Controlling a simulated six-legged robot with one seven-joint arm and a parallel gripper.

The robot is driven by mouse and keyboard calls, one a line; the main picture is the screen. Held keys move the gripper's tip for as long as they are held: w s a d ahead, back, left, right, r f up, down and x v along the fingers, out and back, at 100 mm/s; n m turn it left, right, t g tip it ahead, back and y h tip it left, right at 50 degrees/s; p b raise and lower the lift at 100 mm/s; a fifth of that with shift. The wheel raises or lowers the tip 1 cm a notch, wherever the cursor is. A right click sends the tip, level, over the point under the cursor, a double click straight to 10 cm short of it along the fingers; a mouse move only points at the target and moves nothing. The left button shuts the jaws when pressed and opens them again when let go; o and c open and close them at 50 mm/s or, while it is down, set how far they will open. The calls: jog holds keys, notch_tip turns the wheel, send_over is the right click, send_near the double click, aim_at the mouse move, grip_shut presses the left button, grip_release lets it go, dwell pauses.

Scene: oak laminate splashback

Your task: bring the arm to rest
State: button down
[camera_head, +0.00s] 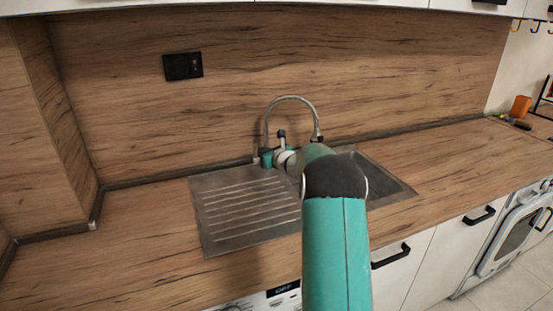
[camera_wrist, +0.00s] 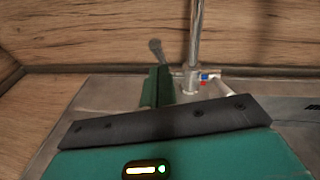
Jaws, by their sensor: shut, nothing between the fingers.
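My arm reaches from the bottom of the head view over the sink, with its teal link and dark joint in front. My gripper (camera_head: 266,158) is small and partly hidden there, close to the base of the tap. In the wrist view my gripper (camera_wrist: 158,75) shows as green fingers, shut and empty, beyond a dark bar. The chrome tap (camera_head: 292,98) arches over the back of the sink. Its upright (camera_wrist: 196,35) stands just right of the fingers in the wrist view, with a red and blue mark near its base. I cannot tell whether they touch.
The metal sink (camera_head: 240,240) with a ribbed drainer is set in the wooden worktop (camera_head: 440,175). A wood splashback (camera_head: 350,65) rises behind, with a black socket (camera_head: 183,66). An orange container (camera_head: 520,107) stands far right. The worktop right of the sink is mostly clear.

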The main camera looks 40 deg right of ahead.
jog(key=d+v, duration=0.1)
jog(key=v, duration=0.8)
jog(key=shift+a, duration=0.45)
jog(key=shift+s+f, duration=0.1)
jog(key=s+a+r+n+g+y, duration=0.2)
jog(key=s+a+r+n, duration=0.15)
jog(key=a+n, duration=0.45)
jog(key=s+a+r+n+g+y, duration=0.2)
jog(key=s+a+n+y, duration=0.15)
jog(key=a, duration=0.95)
jog(key=s+a+r+n+g+y, duration=0.1)
jog(key=s+a+r+n+y, duration=0.2)
jog(key=a+n, duration=0.55)
jog(key=s+a+f+n+g+h, duration=0.1)
jog(key=s+a+n+g, duration=0.1)
jog(key=s+a+n, duration=0.45)
jog(key=s+a+f+n+g+h, duration=0.1)
jog(key=s+a+n+g+h, duration=0.15)
jog(key=s, duration=0.65)
jog(key=s+d+f+n+h, duration=0.1)
jog(key=s+f+n+h, duration=0.1)
jog(key=s+n, duration=0.4)
jog(key=s+h, duration=0.1)
jog(key=s, duration=0.4)
jog(key=shift+s+f+n, duration=0.25)
jog(key=shift+s+n, duration=0.05)
jog(key=shift+n, duration=0.1)
